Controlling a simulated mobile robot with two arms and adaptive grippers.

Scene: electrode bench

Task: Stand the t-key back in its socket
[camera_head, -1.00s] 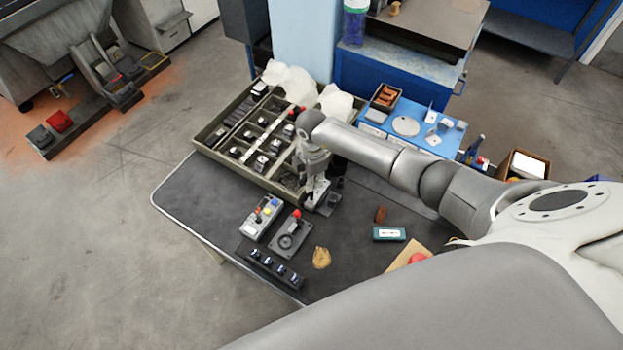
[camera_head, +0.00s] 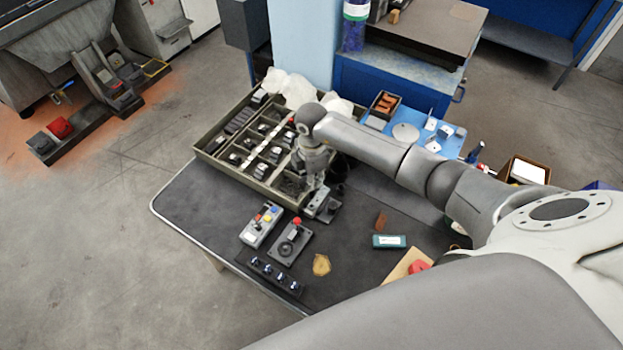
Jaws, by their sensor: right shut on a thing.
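My right gripper (camera_head: 317,188) points down over the dark bench, in front of the compartment tray. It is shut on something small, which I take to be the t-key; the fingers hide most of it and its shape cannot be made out. Just below the fingertips is a small dark grey block (camera_head: 328,212), perhaps the one with the socket. I cannot tell whether the held thing touches it or sits in it. My left gripper is not in view.
A divided tray (camera_head: 222,158) with metal parts lies behind. In front are a button box (camera_head: 262,225), a grey fixture with a red knob (camera_head: 290,242), a black strip (camera_head: 275,274), a tan piece (camera_head: 321,265) and a teal box (camera_head: 389,241). The bench's left part is clear.

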